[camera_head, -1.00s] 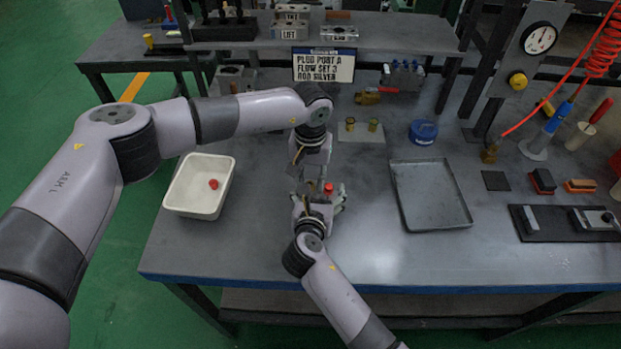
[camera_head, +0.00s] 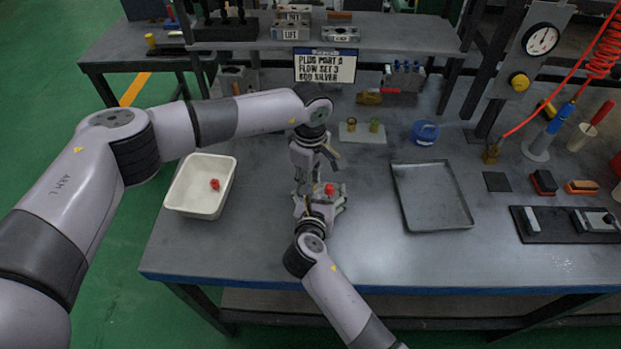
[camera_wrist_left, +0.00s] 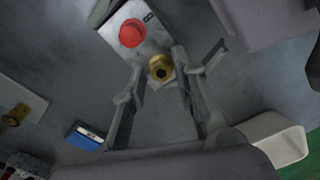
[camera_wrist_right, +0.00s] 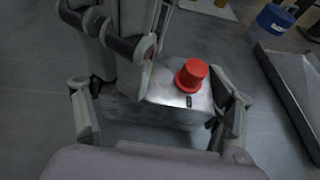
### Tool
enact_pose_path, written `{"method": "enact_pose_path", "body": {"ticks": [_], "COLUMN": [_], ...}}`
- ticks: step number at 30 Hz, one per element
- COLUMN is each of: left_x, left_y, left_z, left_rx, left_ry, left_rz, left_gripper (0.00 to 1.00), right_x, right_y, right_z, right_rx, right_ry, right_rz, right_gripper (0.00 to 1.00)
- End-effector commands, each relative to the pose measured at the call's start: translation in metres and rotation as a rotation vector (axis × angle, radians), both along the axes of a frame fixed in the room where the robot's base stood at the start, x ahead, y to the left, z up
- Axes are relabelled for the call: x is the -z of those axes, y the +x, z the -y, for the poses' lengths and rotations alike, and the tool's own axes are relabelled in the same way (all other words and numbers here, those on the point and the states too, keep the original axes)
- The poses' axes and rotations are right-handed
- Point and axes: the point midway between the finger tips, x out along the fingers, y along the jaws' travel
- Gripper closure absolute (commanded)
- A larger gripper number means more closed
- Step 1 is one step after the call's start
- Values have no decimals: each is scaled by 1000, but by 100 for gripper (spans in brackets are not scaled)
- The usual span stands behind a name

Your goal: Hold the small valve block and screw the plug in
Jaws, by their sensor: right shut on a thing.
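The small valve block (camera_wrist_right: 180,85) is a silver metal block with a red cap (camera_wrist_right: 191,75) on top. My right gripper (camera_head: 322,207) is shut on it and holds it above the bench. In the left wrist view, the block (camera_wrist_left: 152,42) shows a brass plug (camera_wrist_left: 160,68) with a hex socket at one end. The plug appears to sit at the block's port; its depth cannot be told. My left gripper (camera_head: 313,174) is just above the block, with its fingers spread on either side of the plug and a visible gap to it.
A white bin (camera_head: 180,205) with a small red piece (camera_head: 214,184) stands at left. An empty grey tray (camera_head: 466,222) lies at right. Behind are a pale plate with brass fittings (camera_head: 352,138), a blue cap-like container (camera_head: 424,132) and a sign (camera_head: 325,66). The front bench strip is clear.

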Motion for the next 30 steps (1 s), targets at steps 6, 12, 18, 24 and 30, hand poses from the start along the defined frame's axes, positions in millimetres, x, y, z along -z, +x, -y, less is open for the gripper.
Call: {"method": "enact_pose_path", "body": {"ticks": [6,12,18,24,30], "left_x": [2,2,2,1,1], "left_y": [-2,-2,-2,-2,-2], "left_z": [0,0,-1,-2,-3], "left_rx": [-162,-176,-174,-174,-174], "left_ry": [1,1,1,2,2], "left_rz": [-3,-3,-3,-3,-3], "left_gripper": [73,73,73,73,84], "right_x": [-1,-1,-1,-1,-1], "right_y": [0,0,0,0,0], "right_z": [0,0,0,0,0], "right_rx": [0,0,0,0,0], "right_ry": [0,0,0,0,1], "right_rz": [2,2,2,2,2], "right_gripper": [74,74,74,74,74]}}
